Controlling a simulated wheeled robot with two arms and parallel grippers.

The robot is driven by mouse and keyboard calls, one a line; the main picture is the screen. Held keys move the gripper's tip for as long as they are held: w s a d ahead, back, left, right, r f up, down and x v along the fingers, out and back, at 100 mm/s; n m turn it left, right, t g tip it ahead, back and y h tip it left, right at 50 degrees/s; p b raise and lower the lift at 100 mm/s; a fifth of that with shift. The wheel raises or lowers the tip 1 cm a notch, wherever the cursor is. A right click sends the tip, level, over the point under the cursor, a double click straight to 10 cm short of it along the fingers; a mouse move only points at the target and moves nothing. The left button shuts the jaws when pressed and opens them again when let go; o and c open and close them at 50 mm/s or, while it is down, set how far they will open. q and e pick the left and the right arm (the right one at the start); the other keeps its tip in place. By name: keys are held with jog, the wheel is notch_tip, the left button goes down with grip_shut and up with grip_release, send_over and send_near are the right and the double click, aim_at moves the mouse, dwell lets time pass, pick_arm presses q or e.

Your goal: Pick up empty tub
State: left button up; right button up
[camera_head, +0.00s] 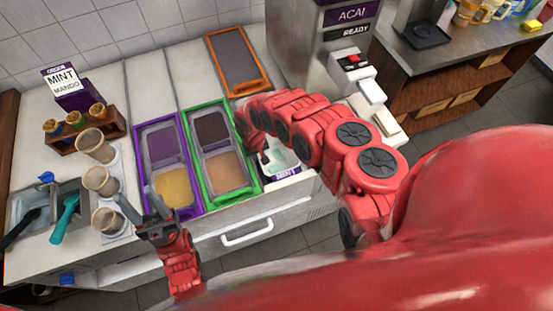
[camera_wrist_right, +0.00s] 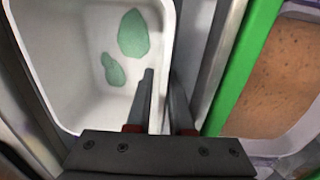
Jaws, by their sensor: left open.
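The empty tub (camera_wrist_right: 108,25) is white inside with two green smears and fills the left of the right wrist view. In the head view it shows (camera_head: 284,168) at the counter's front, partly hidden by my right arm. My right gripper (camera_wrist_right: 160,76) straddles its right wall, one finger inside and one outside. The fingers are close together and look shut on the wall. I cannot tell whether the tub is lifted. My left gripper (camera_head: 136,197) is open and empty, near the cups at the counter's front left.
A green-framed tub (camera_head: 233,190) with brown contents stands beside the empty tub, and a purple-framed tub (camera_head: 186,207) further left. An orange-framed opening (camera_head: 237,65) lies behind. Clear cups (camera_head: 104,180) stand left. The acai machine (camera_head: 335,40) stands behind my right arm.

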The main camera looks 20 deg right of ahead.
grip_shut()
dwell(1.4)
